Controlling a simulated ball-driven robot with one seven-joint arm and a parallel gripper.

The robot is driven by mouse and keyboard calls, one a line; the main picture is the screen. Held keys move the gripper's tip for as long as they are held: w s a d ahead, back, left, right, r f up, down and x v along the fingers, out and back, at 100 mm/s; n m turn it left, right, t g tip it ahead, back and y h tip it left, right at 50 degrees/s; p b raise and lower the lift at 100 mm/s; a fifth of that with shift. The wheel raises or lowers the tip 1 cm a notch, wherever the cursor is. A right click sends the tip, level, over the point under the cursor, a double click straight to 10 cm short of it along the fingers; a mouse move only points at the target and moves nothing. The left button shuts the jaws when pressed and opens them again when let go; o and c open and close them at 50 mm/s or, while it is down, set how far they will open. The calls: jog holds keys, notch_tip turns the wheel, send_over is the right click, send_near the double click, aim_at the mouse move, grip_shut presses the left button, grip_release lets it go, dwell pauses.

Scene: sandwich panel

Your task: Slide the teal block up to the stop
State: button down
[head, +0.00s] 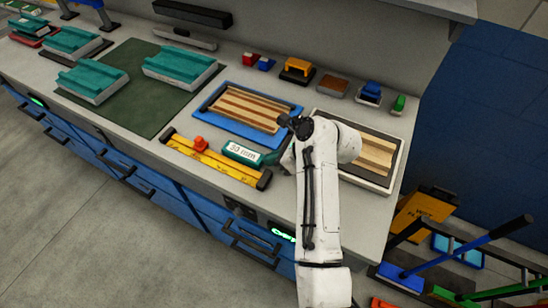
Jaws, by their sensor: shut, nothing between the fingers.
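A teal block (229,146) with a white "30 mm" label lies on the bench, beside the far edge of a yellow ruler (215,162). A red-orange piece (200,144) sits on the ruler, to the left of the block and apart from it. I cannot tell for sure which part is the stop. My gripper (287,160) is low at the block's right end, shut and empty. My white arm partly hides it, and I cannot tell whether it touches the block.
A blue tray (204,108) with wood strips lies behind the block. A white-framed tray (391,184) with strips is partly behind my arm. Teal-topped pieces (180,62) stand on a green mat (136,112) at left. Small coloured items line the back. The bench front edge is close.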

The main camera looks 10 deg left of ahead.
aim_at(254, 155)
jog(key=a, duration=0.2)
jog(key=w+a+p, duration=0.1)
jog(key=a, duration=0.1)
jog(key=shift+w+a, duration=0.2)
jog(key=shift+a, duration=0.2)
jog(key=shift+s+d+r+p, duration=0.1)
jog(key=shift+d+p, duration=0.4)
jog(key=shift+p, duration=0.1)
jog(key=d, duration=0.1)
jog(key=s+d+p, duration=0.1)
jog(key=d, duration=0.1)
jog(key=shift+s+d+r, duration=0.15)
jog(key=shift+d+r, duration=0.2)
jog(key=v, duration=0.8)
jog(key=shift+d+r, duration=0.25)
